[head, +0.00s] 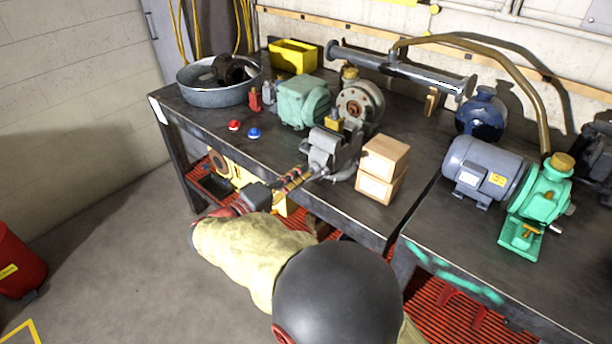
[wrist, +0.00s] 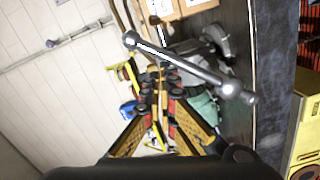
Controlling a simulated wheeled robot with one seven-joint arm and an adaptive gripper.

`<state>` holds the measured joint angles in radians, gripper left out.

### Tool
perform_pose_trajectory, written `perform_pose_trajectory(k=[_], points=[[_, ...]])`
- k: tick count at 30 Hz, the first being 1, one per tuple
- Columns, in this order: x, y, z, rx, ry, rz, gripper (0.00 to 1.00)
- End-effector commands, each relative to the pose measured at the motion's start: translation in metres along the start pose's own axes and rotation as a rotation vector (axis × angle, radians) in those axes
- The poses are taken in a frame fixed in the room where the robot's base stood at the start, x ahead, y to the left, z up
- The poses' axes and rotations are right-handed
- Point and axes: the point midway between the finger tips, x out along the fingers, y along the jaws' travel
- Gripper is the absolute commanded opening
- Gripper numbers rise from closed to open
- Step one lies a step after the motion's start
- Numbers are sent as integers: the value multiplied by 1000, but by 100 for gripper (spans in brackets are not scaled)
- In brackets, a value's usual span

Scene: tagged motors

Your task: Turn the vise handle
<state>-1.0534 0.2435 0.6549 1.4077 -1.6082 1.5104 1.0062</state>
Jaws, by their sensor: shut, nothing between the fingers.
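The grey vise (head: 335,148) stands at the front edge of the left workbench in the head view. Its handle (wrist: 195,72) is a silver bar with ball ends that slants across the wrist view, from upper left to right of centre. My gripper (head: 300,174) reaches up to the front of the vise in the head view, and the handle is hard to make out there. In the wrist view my gripper (wrist: 160,80) has its yellow-and-black fingers together, with nothing held. The fingertips are close to the bar; I cannot tell whether they touch it.
Two stacked wooden blocks (head: 382,168) sit right of the vise. A green motor (head: 303,102) and a round flanged part (head: 360,105) stand behind it. A metal tub (head: 215,88) is at the back left. Bench space left of the vise, near the red and blue buttons (head: 254,133), is fairly clear.

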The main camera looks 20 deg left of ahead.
Motion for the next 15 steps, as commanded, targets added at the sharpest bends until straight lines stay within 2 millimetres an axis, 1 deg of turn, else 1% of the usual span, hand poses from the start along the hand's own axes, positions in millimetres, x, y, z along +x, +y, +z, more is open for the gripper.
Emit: perform_pose_trajectory(k=[1,9,15], points=[[0,-4,3,-1,-2,1,0],[1,-10,20,-1,-3,0,0],[2,-13,27,-2,-3,0,0]])
